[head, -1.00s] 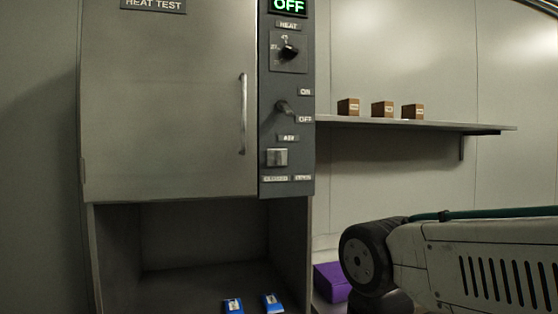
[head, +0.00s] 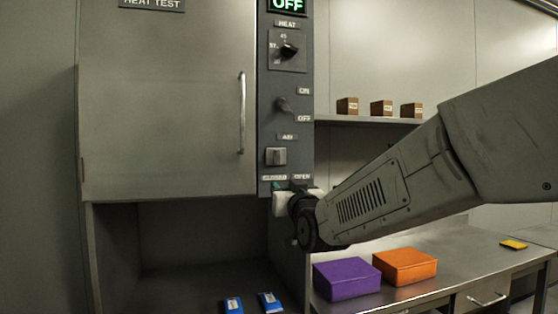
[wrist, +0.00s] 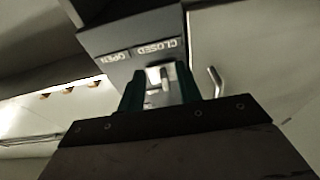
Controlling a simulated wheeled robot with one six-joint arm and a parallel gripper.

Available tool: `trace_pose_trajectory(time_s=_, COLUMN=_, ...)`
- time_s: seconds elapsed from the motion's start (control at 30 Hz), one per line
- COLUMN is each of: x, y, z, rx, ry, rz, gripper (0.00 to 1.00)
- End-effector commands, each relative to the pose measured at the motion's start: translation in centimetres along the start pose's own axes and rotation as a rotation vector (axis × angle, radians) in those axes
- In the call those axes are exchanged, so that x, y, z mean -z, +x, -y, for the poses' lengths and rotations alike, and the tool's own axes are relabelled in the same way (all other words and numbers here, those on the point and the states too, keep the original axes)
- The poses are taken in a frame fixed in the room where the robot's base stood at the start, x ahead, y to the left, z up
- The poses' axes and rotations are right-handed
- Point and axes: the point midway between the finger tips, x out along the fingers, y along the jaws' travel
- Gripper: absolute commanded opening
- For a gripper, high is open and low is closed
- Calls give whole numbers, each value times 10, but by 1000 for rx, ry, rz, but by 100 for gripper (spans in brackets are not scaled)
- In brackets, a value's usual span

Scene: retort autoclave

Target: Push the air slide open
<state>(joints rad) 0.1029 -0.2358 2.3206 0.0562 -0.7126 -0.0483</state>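The air slide (head: 276,157) is a square pale metal piece low on the dark control panel, under a small label that seems to read AIR. CLOSED and OPEN labels sit below it, CLOSED on the left.
The cabinet door (head: 165,110) with its handle (head: 242,112) is shut, left of the panel. Blue packs (head: 233,305) lie in the bay below. A purple box (head: 346,279) and an orange box (head: 405,265) stand on the bench. Small brown boxes (head: 381,107) sit on the shelf.

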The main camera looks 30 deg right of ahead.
Motion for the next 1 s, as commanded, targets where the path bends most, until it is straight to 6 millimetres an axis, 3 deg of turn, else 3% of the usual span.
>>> trace_pose_trajectory(time_s=0.1, x=30, y=-1, z=-2, rx=-8, ry=-2, rz=-138, gripper=35)
trace_pose_trajectory(time_s=0.2, x=41, y=-2, z=-2, rx=-11, ry=-4, rz=-188, gripper=35)
trace_pose_trajectory(time_s=0.37, x=45, y=14, z=-2, rx=-12, ry=-5, rz=-197, gripper=35)
trace_pose_trajectory(time_s=0.7, x=55, y=63, z=-3, rx=-12, ry=-5, rz=-196, gripper=35)
trace_pose_trajectory(time_s=1.0, x=57, y=74, z=-3, rx=-12, ry=-5, rz=-195, gripper=35)
